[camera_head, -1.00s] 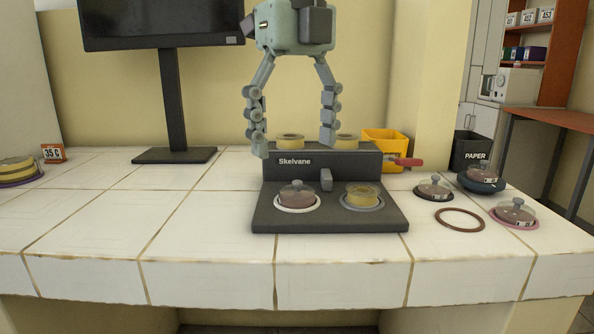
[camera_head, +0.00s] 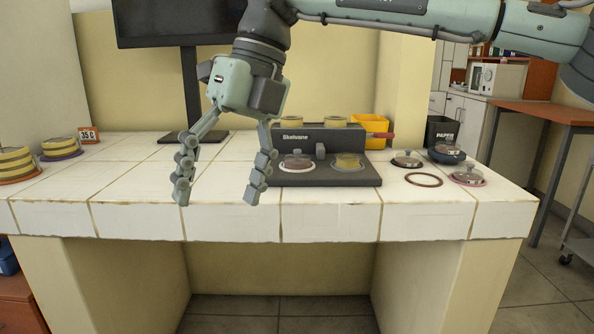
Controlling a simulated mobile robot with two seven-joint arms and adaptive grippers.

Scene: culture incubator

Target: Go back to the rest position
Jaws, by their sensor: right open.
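My right gripper (camera_head: 221,197) is open and empty, its fingers spread and pointing down over the front part of the white tiled counter (camera_head: 140,216). It is left of the dark Skelvane device (camera_head: 330,178), and its right finger partly overlaps the device's left edge in the view. My right arm (camera_head: 420,18) crosses the top from the right. My left gripper is not in view.
Lidded dishes sit on the dark ring (camera_head: 406,162), the pink ring (camera_head: 467,177) and the blue holder (camera_head: 446,153) at right. An empty brown ring (camera_head: 423,180) lies near them. Yellow dish stacks (camera_head: 14,160) stand far left. A monitor (camera_head: 180,25) stands behind.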

